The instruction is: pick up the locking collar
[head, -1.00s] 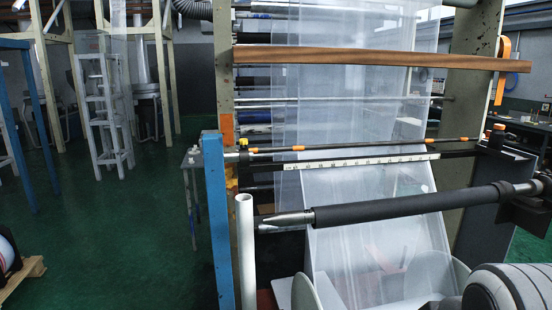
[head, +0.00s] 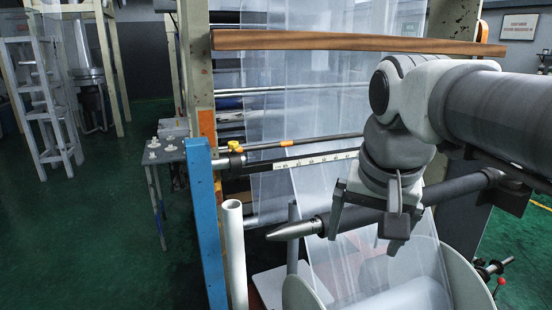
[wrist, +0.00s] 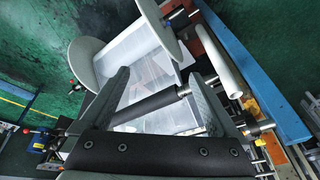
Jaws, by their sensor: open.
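I cannot single out the locking collar with certainty. A small black ring-like fitting with a yellow knob (head: 236,147) sits at the left end of the ruled bar, and several small pale fittings (head: 153,146) stand on a side table at left. My gripper (head: 365,238) is open and points down near the tapered tip of the dark shaft (head: 305,228). In the wrist view my gripper (wrist: 160,76) shows two spread fingers with nothing clearly held between them. The dark shaft (wrist: 148,108) crosses beyond them. In the head view my arm hides part of the shaft.
A white upright tube (head: 233,255) and a blue post (head: 205,215) stand left of the shaft. A large white roll flange (head: 460,270) lies below my gripper. A wooden bar (head: 300,40) crosses above. Green floor (head: 90,240) is clear at left.

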